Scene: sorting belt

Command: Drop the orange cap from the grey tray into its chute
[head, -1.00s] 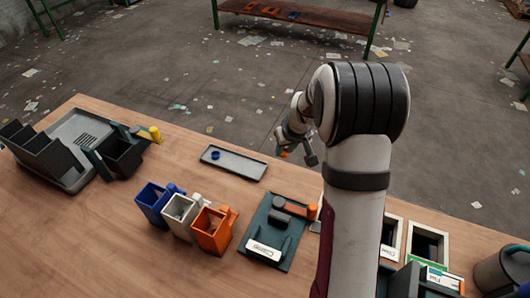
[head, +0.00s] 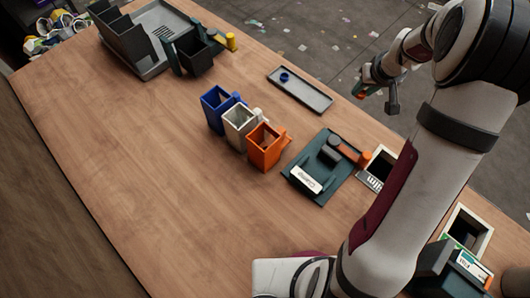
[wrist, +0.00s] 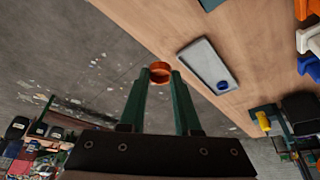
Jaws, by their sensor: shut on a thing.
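My gripper (wrist: 160,85) is shut on the orange cap (wrist: 160,68), a small ring held between the green fingertips. In the head view my gripper (head: 360,92) is held up beyond the table's far edge, to the right of the grey tray (head: 312,98). The cap is tiny there. The tray also shows in the wrist view (wrist: 201,58), to the right of the fingertips and apart from them. A blue cap (head: 284,77) lies in the tray. The orange chute (head: 264,153) stands upright on the table, nearer than the tray, at the right end of a row.
A white chute (head: 237,133) and a blue chute (head: 213,112) stand left of the orange one. A dark green clamp fixture (head: 315,185) is just right of the chutes. A grey bin unit (head: 140,45) is at far left. The table's left front is clear.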

